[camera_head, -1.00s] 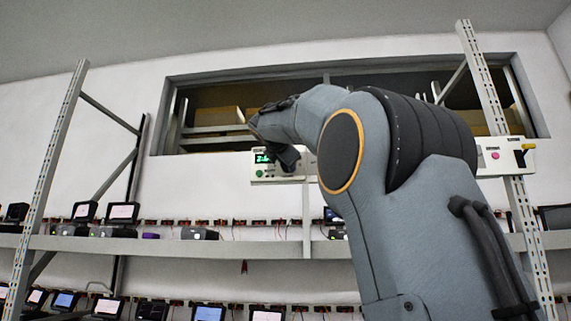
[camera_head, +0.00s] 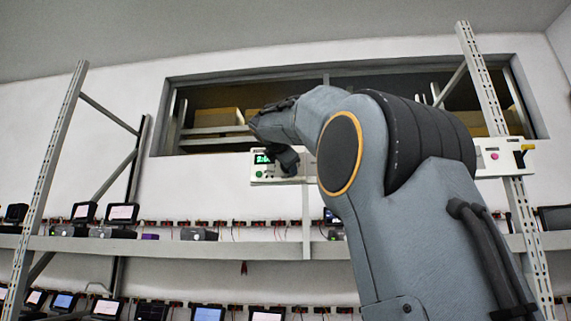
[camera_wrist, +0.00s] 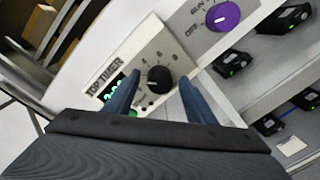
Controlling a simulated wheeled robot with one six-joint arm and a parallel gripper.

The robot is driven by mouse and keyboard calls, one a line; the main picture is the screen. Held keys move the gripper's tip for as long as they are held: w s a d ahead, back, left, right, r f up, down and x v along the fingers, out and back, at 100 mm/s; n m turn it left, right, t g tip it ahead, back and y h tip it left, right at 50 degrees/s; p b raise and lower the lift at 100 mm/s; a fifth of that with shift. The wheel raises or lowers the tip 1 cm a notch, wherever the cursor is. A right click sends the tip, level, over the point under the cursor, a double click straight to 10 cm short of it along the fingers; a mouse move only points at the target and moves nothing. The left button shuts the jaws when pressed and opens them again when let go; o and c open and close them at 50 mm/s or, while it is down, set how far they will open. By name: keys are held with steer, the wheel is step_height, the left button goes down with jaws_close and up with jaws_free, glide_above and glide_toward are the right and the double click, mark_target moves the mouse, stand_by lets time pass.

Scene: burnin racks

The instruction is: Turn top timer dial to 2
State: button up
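The top timer panel (camera_wrist: 150,52) is a pale box labelled TOP TIMER, tilted in the wrist view. It carries a black round dial (camera_wrist: 160,78) with the numbers 4, 6 and 8 legible around it. A green lit display (camera_wrist: 112,92) sits beside the dial, partly hidden by the left finger. In the head view the panel (camera_head: 262,178) shows its display (camera_head: 262,158) starting with 2. My gripper (camera_wrist: 159,82) is open, with one finger on each side of the dial in the picture. I cannot tell whether either finger touches it. The 2 mark is not legible.
A purple knob (camera_wrist: 222,15) with an OFF label is on a panel to the right of the timer. Black devices (camera_wrist: 268,125) stand on shelving at the right. The rack shelf (camera_head: 200,247) with several devices runs below the timer. Another control box (camera_head: 505,157) is at right.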

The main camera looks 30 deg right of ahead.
steer(key=b+v, duration=0.3)
steer(key=v, duration=0.4)
steer(key=shift+s+a, duration=0.2)
steer(key=shift+s, duration=0.1)
stand_by(0.4)
